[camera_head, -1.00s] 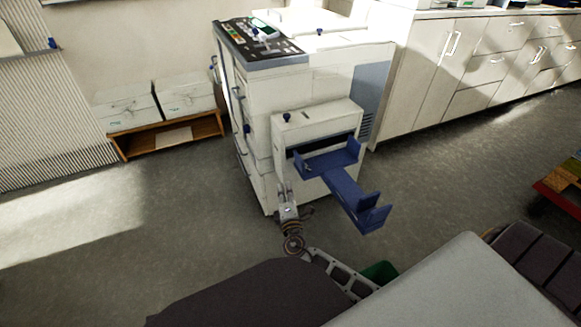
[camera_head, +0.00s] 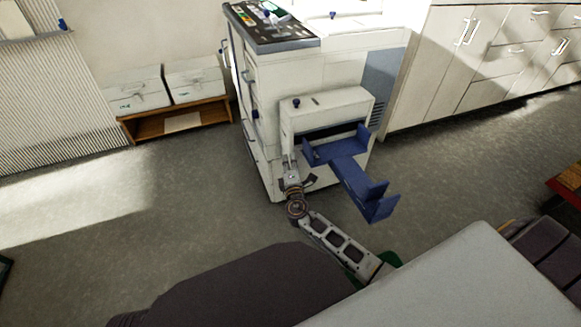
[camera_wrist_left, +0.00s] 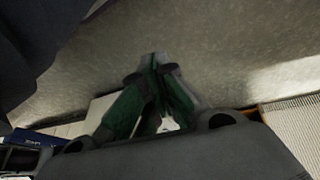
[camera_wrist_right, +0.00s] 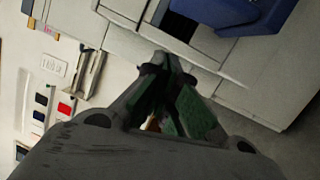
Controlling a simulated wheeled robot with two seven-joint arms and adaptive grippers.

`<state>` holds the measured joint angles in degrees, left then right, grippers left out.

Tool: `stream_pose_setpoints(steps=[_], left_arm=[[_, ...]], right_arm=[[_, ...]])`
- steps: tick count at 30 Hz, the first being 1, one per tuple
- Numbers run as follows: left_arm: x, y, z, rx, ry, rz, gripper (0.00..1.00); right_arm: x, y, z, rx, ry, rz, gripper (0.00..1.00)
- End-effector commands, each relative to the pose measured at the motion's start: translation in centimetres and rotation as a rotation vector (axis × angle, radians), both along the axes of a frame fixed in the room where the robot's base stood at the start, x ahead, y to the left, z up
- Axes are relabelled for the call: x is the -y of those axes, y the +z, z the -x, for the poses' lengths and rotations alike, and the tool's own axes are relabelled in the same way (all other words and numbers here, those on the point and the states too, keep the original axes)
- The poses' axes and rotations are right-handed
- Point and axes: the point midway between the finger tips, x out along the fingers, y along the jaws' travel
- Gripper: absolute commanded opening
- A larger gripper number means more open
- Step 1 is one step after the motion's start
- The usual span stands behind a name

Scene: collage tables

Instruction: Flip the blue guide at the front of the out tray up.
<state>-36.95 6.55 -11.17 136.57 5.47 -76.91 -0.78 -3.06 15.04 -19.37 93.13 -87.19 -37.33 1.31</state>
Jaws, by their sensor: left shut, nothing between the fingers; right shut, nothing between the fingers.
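The blue out tray (camera_head: 345,172) sticks out of the front of the white printer (camera_head: 300,75) and slopes down toward me. At its outer end is the blue guide (camera_head: 381,207), with short blue plates rising near it; its exact angle is hard to tell. My right gripper (camera_head: 289,160) is beside the printer's lower body, left of the tray and apart from the guide. In the right wrist view my right gripper (camera_wrist_right: 166,62) is shut and empty, with blue tray parts (camera_wrist_right: 262,14) at the top right. My left gripper (camera_wrist_left: 152,62) is shut and empty over the floor, seen only in its wrist view.
White cabinets (camera_head: 480,50) stand along the wall at right. A low wooden shelf (camera_head: 180,120) with white boxes stands at left. The floor around the tray's outer end is clear.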

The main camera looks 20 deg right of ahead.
Motion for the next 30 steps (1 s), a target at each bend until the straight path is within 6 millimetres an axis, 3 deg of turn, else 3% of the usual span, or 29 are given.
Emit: stream_pose_setpoints(steps=[9, 18, 30], left_arm=[[0.3, -1.2, 0.0, 0.007, 0.002, 0.014, 0.0], [0.3, -1.3, 0.1, 0.005, 0.001, 0.014, 0.0], [0.3, -1.0, 0.0, 0.008, 0.001, 0.014, 0.0]], right_arm=[[1.0, 0.1, -2.5, 0.001, -0.002, 0.001, 0.0], [3.9, 0.7, -2.1, 0.0, 0.0, 0.001, 0.0], [4.7, 0.8, -2.1, 0.0, 0.0, 0.0, 0.0]])
